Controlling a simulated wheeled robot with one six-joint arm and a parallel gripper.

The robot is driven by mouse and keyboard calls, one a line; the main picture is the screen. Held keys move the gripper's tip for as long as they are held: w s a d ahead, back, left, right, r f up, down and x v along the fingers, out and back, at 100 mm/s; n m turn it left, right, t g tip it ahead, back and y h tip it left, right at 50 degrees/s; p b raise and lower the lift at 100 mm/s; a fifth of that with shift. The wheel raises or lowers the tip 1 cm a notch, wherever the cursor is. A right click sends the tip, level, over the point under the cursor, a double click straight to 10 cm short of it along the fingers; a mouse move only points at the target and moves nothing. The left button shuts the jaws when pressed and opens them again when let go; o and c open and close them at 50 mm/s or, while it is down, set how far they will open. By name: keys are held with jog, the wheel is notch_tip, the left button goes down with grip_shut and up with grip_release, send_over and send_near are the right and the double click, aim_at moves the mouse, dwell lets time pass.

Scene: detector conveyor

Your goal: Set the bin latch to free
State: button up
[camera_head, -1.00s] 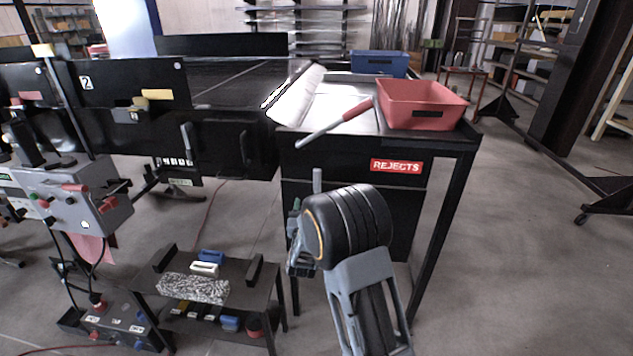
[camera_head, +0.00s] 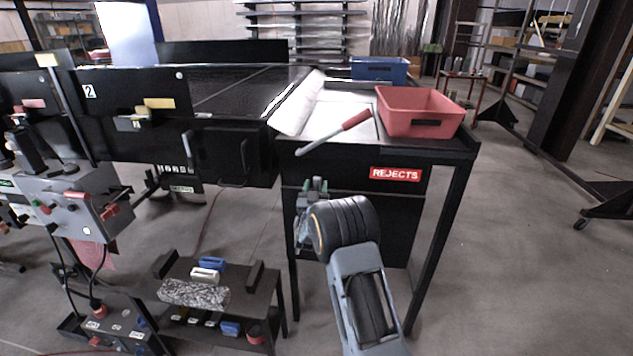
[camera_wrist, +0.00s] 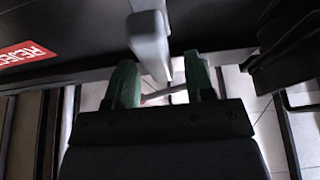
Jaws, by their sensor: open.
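The dark bin front (camera_head: 388,225) stands under the reject table, below a red REJECTS label (camera_head: 396,174). In the wrist view a grey lever (camera_wrist: 150,40), apparently the bin latch, sticks out from the dark front and reaches between my fingertips. My gripper (camera_wrist: 161,82) is open, with one green finger on each side of the lever's end. Contact with it cannot be told. In the head view my gripper (camera_head: 314,189) is at the left part of the bin front and hides most of the lever. The label also shows upside down in the wrist view (camera_wrist: 28,54).
A red tray (camera_head: 420,110) and a red-gripped handle (camera_head: 335,134) are on the table above. A low black stand (camera_head: 235,270) with small blocks is to the left below. A grey control box (camera_head: 75,200) stands further left. Open floor lies to the right.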

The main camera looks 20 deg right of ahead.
jog(key=shift+x, duration=0.9)
jog(key=shift+c, duration=0.2)
grip_shut()
